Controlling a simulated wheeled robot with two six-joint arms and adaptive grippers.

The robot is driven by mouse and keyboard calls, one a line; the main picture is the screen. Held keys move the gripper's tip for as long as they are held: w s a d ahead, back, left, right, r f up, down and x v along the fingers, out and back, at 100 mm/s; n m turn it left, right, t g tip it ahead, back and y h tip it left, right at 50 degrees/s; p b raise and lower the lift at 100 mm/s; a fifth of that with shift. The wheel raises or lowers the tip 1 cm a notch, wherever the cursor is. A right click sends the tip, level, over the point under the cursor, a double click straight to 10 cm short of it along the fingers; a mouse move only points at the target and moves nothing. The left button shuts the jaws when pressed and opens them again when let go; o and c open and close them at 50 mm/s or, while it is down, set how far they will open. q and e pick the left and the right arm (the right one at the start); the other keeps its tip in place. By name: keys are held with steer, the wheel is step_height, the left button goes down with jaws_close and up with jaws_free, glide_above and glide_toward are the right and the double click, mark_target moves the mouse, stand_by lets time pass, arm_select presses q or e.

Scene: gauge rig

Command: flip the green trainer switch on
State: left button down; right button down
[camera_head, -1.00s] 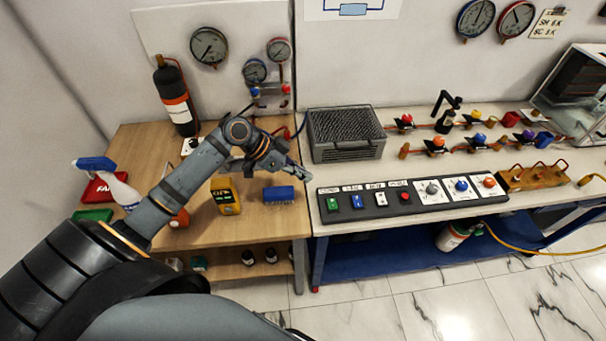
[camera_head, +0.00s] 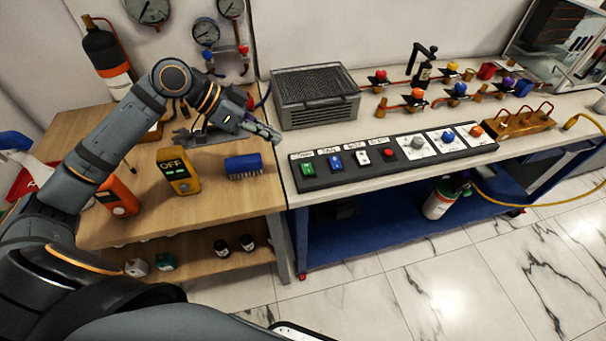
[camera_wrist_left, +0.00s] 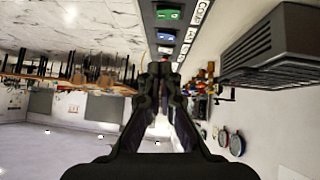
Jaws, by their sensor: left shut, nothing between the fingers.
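The green trainer switch (camera_head: 308,169) is the leftmost switch on a black panel (camera_head: 372,174) at the front of the right bench. It sits beside a blue switch (camera_head: 335,161) and a white switch (camera_head: 362,157). My left gripper (camera_head: 277,138) is shut and empty, above the bench edge, behind and left of the green switch and apart from it. In the left wrist view the shut fingertips (camera_wrist_left: 160,70) point past the panel, and the green switch (camera_wrist_left: 168,14) shows near the top edge. My right gripper is not in view.
A grey vented box (camera_head: 315,98) stands behind the panel. A blue brush (camera_head: 243,166) and a yellow meter reading OFF (camera_head: 179,171) are on the wooden table, under and beside my arm. A red button (camera_head: 388,153) and several knobs continue along the panel.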

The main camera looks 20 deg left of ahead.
arm_select(q)
steer(key=shift+r, duration=0.1)
steer(key=p, duration=0.1)
glide_above(312, 171)
steer(key=a, duration=0.3)
steer(key=f, duration=0.4)
steer(key=s+f, duration=0.1)
steer(key=f, duration=0.1)
steer(key=shift+d+f, duration=0.15)
steer(key=shift+f, duration=0.15)
steer(key=f, duration=0.3)
steer(key=shift+d+f, duration=0.25)
steer(key=shift+f, duration=0.55)
steer(key=shift+s, duration=0.1)
steer(key=shift+s+f, duration=0.1)
steer(key=shift+f, duration=0.1)
steer(key=shift+p, duration=0.3)
